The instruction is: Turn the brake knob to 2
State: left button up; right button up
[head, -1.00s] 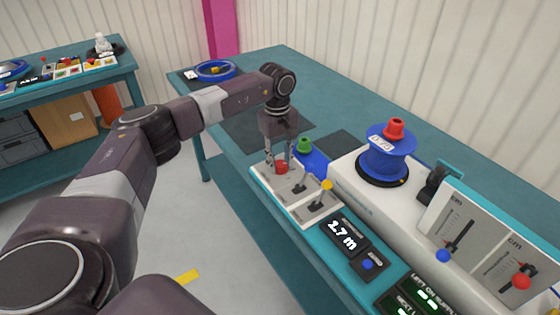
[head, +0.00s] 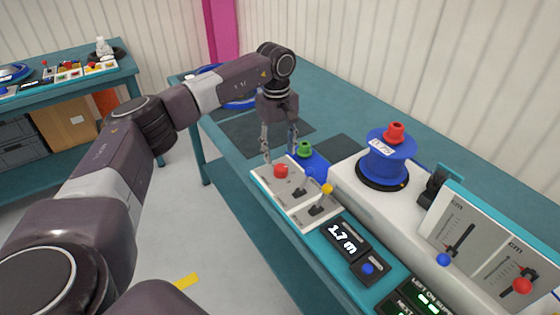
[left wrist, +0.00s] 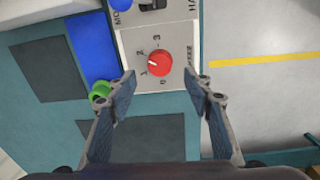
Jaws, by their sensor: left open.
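The red brake knob (head: 281,170) sits on a pale panel (head: 263,178) at the bench's front edge. My left gripper (head: 279,156) points down above the knob, open and empty. In the left wrist view its fingertips (left wrist: 158,78) are spread wide on either side, apart from the knob. My right gripper is not in view.
Beside the knob are a green knob (head: 305,148), a blue-tipped lever (head: 309,172) and a yellow-tipped lever (head: 327,189). A blue reel (head: 386,160) with a red top stands to the right. A display (head: 345,237) reads 1.7 m. Dark mats lie behind.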

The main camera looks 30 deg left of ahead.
aim_at(279, 168)
pick_arm(q)
notch_tip(279, 168, up, 6)
jog(key=shift+r, duration=0.2)
jog(key=shift+s, duration=0.15)
dwell(0.4)
